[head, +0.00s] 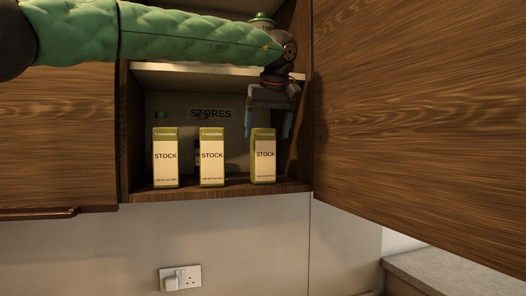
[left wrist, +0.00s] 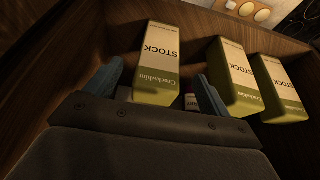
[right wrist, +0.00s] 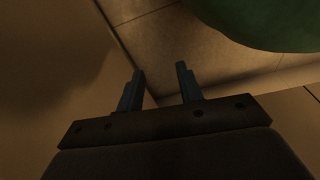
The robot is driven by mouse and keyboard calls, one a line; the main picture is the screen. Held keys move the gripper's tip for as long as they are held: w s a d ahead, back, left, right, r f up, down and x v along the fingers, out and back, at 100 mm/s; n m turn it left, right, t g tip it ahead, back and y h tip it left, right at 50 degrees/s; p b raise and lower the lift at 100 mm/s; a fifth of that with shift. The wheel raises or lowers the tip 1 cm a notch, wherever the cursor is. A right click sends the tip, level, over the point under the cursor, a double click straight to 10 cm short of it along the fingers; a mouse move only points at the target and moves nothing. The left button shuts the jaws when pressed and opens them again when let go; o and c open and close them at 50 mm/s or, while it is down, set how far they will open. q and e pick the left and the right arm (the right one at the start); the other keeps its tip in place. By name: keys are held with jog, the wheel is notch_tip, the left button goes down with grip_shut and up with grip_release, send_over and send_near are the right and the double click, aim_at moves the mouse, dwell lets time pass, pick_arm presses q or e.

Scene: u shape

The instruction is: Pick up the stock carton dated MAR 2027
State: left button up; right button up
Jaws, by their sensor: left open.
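Three similar cream and green STOCK cartons stand upright in a row on the cupboard's lower shelf: left carton (head: 165,160), middle carton (head: 212,160) and right carton (head: 263,158). Small print runs along their bottom edges, too small to read, so I cannot tell which is dated MAR 2027. My left gripper (head: 268,124) is open, pointing down at the right carton's top. In the left wrist view, that carton (left wrist: 158,60) shows between and beyond the fingers; contact is unclear. My right gripper (right wrist: 160,70) is open and empty, seen only in its wrist view.
The cupboard's upper shelf (head: 190,69) lies just above my left gripper. The open door (head: 420,110) bounds the right side. A STORES label (head: 211,114) is on the back panel. Dim items stand behind the cartons. A wall socket (head: 190,277) is below; a counter (head: 460,275) is lower right.

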aim_at(264, 145)
pick_arm(q)
jog(key=shift+w+a, duration=0.1)
jog(key=shift+w, duration=0.5)
jog(key=shift+w+a, duration=0.1)
jog(key=shift+w, duration=0.1)
jog(key=p+x, duration=0.2)
jog(key=x, duration=0.1)
jog(key=shift+w+f+p, duration=0.25)
jog(key=shift+f+p, duration=0.05)
jog(key=shift+w+a+f, duration=0.15)
jog(key=shift+w+f, duration=0.1)
jog(key=shift+f, duration=0.4)
pick_arm(e)
jog(key=s+d+f, duration=0.1)
jog(key=s, duration=0.6)
jog(key=shift+d+f+g, duration=0.25)
jog(key=shift+f+g, duration=0.05)
pick_arm(q)
jog(key=shift+c, duration=0.2)
jog(key=c, duration=1.4)
pick_arm(e)
jog(key=shift+s, duration=0.1)
